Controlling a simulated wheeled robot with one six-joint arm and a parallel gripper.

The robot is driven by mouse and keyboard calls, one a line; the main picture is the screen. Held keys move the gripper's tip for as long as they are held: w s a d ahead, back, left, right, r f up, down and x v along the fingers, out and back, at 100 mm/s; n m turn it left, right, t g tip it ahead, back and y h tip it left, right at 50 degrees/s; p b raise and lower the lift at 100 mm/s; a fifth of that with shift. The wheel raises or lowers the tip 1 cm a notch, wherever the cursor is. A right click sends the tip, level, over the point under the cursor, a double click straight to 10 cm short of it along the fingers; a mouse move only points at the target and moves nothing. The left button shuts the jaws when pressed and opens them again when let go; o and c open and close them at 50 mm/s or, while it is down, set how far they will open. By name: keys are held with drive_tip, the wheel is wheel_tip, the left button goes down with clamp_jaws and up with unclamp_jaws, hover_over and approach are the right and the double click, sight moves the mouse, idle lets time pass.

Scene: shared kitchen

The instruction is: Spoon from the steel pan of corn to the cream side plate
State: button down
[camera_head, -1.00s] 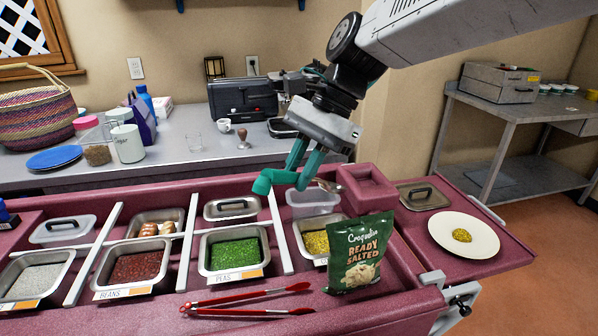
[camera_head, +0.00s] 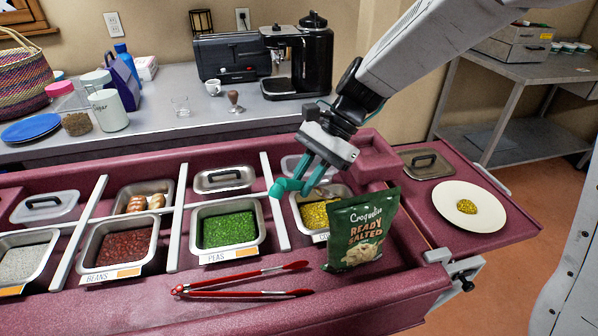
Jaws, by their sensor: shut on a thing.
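The steel pan of corn (camera_head: 298,222) sits in the counter well, partly hidden behind a green crisp packet. Yellow corn (camera_head: 314,214) shows inside it. My teal gripper (camera_head: 288,187) is over the pan's back left edge, shut on a spoon (camera_head: 325,191). Only a little of the spoon shows, over the back of the pan; its handle is hidden by the fingers, and I cannot tell whether its bowl holds corn. The cream side plate (camera_head: 455,219) lies on the right side shelf with a small heap of corn (camera_head: 466,206) in its middle.
The green crisp packet (camera_head: 362,232) stands upright between the pan and the plate. Red tongs (camera_head: 240,285) lie in front. Pans of peas (camera_head: 230,228) and beans (camera_head: 122,250) are to the left. A lidded steel pan (camera_head: 427,163) is behind the plate.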

sight(282, 184)
wheel_tip(282, 184, down, 9)
drive_tip(key=w+d+g, duration=0.1)
drive_tip(key=w+d, duration=0.1)
drive_tip(key=w, duration=0.1)
drive_tip(key=shift+s+a+r+n+t+h, duration=0.1)
drive_tip(key=shift+s+a+r+t+h, duration=0.45)
drive_tip(key=shift+r, duration=1.25)
drive_tip(key=shift+s+a+r+n+t+h, duration=0.1)
drive_tip(key=shift+s+a+r+t+h, duration=0.15)
drive_tip(key=shift+s+a+r+t, duration=1.05)
drive_tip(key=shift+s+d+r+n+t+h, duration=0.15)
drive_tip(key=shift+s+r+h, duration=0.3)
drive_tip(key=shift+r, duration=1.8)
